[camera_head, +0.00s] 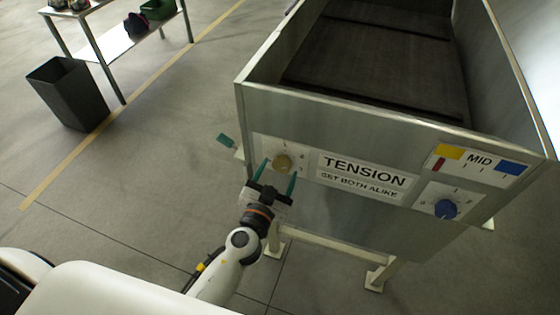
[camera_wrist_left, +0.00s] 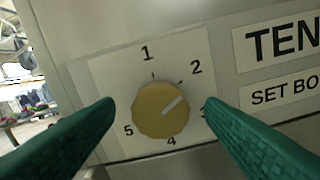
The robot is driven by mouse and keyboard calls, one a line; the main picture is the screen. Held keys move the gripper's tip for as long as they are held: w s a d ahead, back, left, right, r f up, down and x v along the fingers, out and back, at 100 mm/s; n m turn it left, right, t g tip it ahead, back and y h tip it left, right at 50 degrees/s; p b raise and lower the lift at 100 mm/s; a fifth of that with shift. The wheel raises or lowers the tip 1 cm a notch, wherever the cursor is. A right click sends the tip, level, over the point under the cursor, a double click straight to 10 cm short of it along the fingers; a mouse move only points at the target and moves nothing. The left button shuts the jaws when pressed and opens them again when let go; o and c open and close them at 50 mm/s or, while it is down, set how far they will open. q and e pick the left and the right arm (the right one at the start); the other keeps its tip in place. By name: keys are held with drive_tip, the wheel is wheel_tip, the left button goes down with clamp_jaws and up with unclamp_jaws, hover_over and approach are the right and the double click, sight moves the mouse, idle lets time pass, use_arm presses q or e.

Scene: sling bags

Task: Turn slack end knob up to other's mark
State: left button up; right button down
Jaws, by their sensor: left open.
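The tan knob (camera_head: 282,162) sits on a white dial plate at the left of the machine's front panel. In the left wrist view this knob (camera_wrist_left: 160,110) shows a pale pointer line aimed up and right, between 2 and 3; the 3 is partly hidden by a finger. My left gripper (camera_head: 276,178) is open, its green fingers either side of the knob with visible gaps in the wrist view. The blue knob (camera_head: 445,208) sits on its own dial at the right of the panel; its pointer is too small to read. My right gripper is out of view.
A label (camera_head: 363,174) reads TENSION, SET BOTH ALIKE. A MID placard (camera_head: 478,164) with coloured patches is above the blue knob. A small teal piece (camera_head: 226,140) sticks out left of the machine. A dark bin (camera_head: 68,92) stands beside a shelf table; floor between is clear.

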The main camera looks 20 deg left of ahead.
use_arm(q)
drive_tip(key=shift+w, duration=1.05)
drive_tip(key=c, duration=1)
